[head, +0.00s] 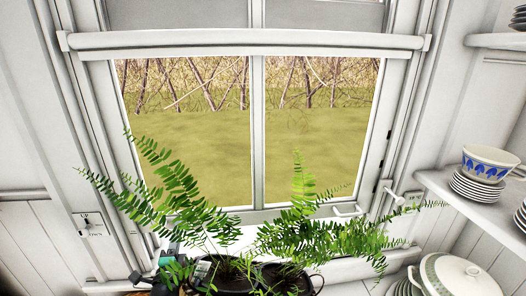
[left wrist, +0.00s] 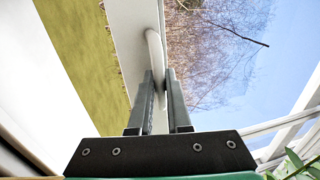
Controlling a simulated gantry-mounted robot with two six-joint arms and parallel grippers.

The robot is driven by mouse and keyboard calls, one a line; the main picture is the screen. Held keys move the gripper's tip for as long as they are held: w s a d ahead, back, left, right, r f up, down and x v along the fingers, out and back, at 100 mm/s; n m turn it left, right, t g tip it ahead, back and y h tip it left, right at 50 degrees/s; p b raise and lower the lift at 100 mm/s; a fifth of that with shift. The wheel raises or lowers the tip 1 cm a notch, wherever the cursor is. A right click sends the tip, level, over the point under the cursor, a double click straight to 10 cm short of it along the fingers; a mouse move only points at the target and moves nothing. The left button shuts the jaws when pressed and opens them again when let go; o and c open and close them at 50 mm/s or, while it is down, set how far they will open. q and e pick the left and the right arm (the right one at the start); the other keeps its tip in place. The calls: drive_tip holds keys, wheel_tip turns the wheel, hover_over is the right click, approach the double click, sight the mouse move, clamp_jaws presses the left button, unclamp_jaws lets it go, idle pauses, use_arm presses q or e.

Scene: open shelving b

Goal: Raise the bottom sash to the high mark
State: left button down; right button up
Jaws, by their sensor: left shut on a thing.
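The white bottom sash (head: 258,140) fills the middle of the head view, with a centre bar and a bottom rail partly behind fern fronds. A white pull handle (head: 345,210) shows on the rail at the right. In the left wrist view, my left gripper (left wrist: 159,82) is shut on another white curved handle (left wrist: 155,48) on the white rail (left wrist: 122,40). In the head view, my left gripper is mostly hidden by the fern at lower left. Small dark marks (head: 389,135) sit on the right jamb; I cannot read which is high. My right gripper is not in view.
Potted ferns (head: 235,275) stand in front of the window, their fronds crossing the rail. A lettered plate (head: 88,223) is on the left wall. At right, a shelf (head: 445,190) holds a blue-patterned bowl (head: 489,163) on plates; a white lidded dish (head: 455,278) is below.

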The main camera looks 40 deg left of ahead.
use_arm(q)
drive_tip(key=shift+w+r+p, duration=0.1)
drive_tip(key=shift+r+p, duration=1.05)
drive_tip(key=shift+r, duration=0.95)
drive_tip(key=c, duration=0.9)
unclamp_jaws()
drive_tip(key=shift+f, duration=0.3)
drive_tip(key=shift+o, duration=0.2)
drive_tip(key=shift+f, duration=0.1)
